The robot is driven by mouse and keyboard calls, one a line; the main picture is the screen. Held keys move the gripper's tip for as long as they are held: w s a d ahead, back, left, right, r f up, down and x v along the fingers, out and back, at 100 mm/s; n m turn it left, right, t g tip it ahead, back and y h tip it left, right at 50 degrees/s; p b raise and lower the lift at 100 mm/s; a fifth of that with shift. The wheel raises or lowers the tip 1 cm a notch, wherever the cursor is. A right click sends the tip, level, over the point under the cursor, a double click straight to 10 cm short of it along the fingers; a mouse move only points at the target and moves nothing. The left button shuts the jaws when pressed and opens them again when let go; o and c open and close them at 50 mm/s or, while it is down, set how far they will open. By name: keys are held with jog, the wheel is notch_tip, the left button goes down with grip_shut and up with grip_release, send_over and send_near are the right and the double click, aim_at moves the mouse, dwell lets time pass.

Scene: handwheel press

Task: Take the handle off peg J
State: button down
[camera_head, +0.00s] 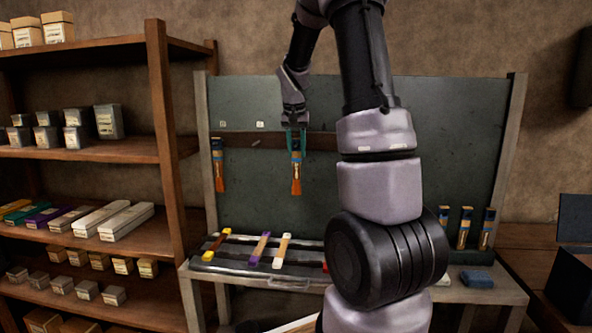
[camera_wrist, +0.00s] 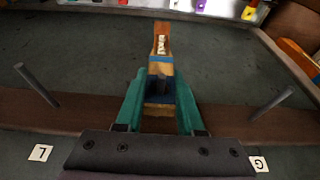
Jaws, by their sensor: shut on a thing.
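The handle (camera_head: 296,172), blue at the top and orange at the lower end, hangs upright against the green board in the head view. My gripper (camera_head: 294,130) is shut on its upper part. In the wrist view, the teal fingers of my gripper (camera_wrist: 160,108) lie on both sides of the handle (camera_wrist: 161,62). Label J is not visible; my gripper covers the strip there. Bare pegs stand at either side, by label L (camera_wrist: 40,153) and label G (camera_wrist: 259,164).
Another handle (camera_head: 218,165) hangs farther left on the board. Several coloured handles lie on the rack (camera_head: 300,252) below, and several stand upright at right. Shelves (camera_head: 90,150) with boxes stand at left. My arm hides the board's middle right.

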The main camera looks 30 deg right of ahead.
jog(key=shift+s+a+r, duration=0.1)
jog(key=shift+s+a, duration=0.55)
jog(key=shift+s, duration=0.3)
jog(key=shift+s+a+f, duration=0.1)
jog(key=shift+s+a, duration=0.55)
jog(key=shift+s, duration=0.35)
jog(key=shift+s+a+r, duration=0.1)
jog(key=shift+s+a, duration=0.55)
jog(key=shift+s, duration=0.3)
